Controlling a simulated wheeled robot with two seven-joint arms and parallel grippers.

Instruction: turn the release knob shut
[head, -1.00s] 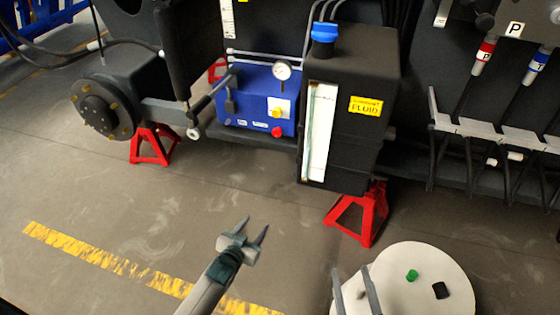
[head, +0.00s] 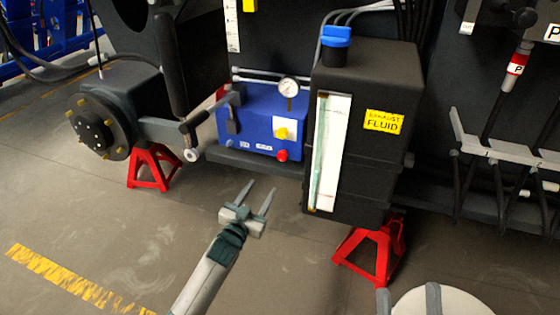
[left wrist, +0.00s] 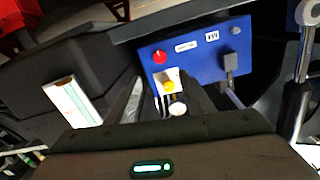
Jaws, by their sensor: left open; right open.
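A blue pump box (head: 247,122) stands on a dark ledge of the chassis. Its front carries a red knob (head: 282,155) low at the right and a yellow knob (head: 281,133) on a white plate above it; no readable label tells which is the release knob. My left gripper (head: 259,188) is open and empty, in front of and below the box in the head view. The left wrist view shows the red knob (left wrist: 159,57) and yellow knob (left wrist: 169,86) upside down, ahead of the fingers, apart from them. My right gripper (head: 408,288) is open at the bottom edge, partly cut off.
A black tank (head: 360,140) with a blue cap (head: 336,37) stands right of the box. A pressure gauge (head: 288,88) tops the box, and a black lever (head: 233,120) is at its left. Red stands (head: 372,250) support the chassis.

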